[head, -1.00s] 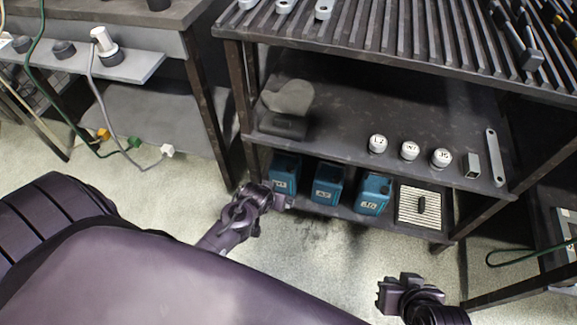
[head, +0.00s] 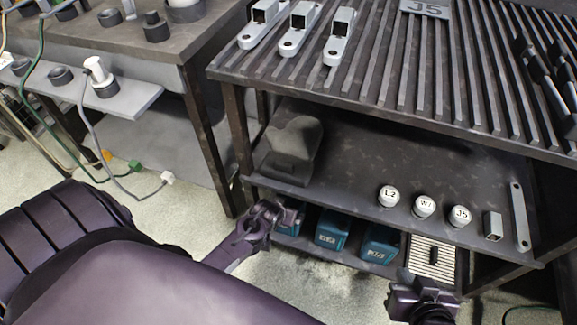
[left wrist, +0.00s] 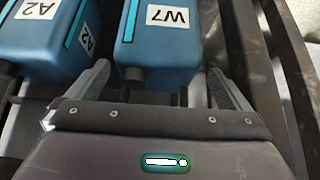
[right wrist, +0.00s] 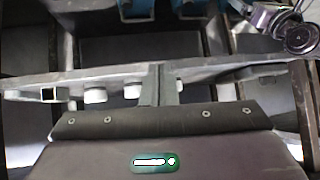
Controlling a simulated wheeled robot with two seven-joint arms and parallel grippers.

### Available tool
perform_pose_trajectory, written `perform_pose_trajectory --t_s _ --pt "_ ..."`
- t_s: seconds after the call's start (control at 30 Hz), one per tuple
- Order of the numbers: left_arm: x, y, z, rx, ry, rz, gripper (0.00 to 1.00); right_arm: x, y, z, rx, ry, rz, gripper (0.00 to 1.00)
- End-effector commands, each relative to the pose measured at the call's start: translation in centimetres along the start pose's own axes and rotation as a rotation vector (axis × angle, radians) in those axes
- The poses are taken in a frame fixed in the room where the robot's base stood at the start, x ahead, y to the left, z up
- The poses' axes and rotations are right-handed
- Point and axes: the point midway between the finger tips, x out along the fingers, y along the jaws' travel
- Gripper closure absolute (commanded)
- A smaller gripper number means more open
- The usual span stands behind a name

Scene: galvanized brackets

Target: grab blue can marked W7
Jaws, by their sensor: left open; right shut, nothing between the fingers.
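The blue can marked W7 (left wrist: 165,35) shows in the left wrist view, its white label on top. A blue can marked A2 (left wrist: 50,35) stands beside W7. My right gripper (head: 393,297) is shut and empty, in front of the rack's right part; its closed fingers show in the right wrist view (right wrist: 160,85).
Two more blue cans (head: 332,229) (head: 380,244) and a ribbed pale panel (head: 432,262) stand along the low shelf. The shelf above (head: 345,165) carries white-topped pieces marked L2 (head: 389,195), W7 (head: 424,205) and J5 (head: 460,215). A rack leg (head: 238,130) rises near my left gripper.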

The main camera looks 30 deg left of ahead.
Motion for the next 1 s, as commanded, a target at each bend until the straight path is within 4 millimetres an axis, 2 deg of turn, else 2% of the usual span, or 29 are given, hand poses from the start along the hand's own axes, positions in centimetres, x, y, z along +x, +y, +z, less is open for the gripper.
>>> perform_pose_trajectory --t_s 0.1,0.37,0.67,1.0 --pt "0.5 0.0 0.0 0.000 0.001 0.000 0.00 0.0 0.1 -1.5 -0.002 0.067 0.003 1.00" --pt "1.0 0.0 -0.1 0.000 0.001 0.000 0.00 -0.1 0.3 -3.5 -0.006 0.152 0.006 1.00" --pt "2.4 0.1 -0.5 0.000 0.000 0.000 0.00 -1.5 0.7 -9.6 -0.019 0.430 0.016 1.00" --pt "3.9 0.3 -0.8 0.001 0.000 0.000 0.00 -5.1 0.9 -16.1 -0.036 0.765 0.023 1.00"
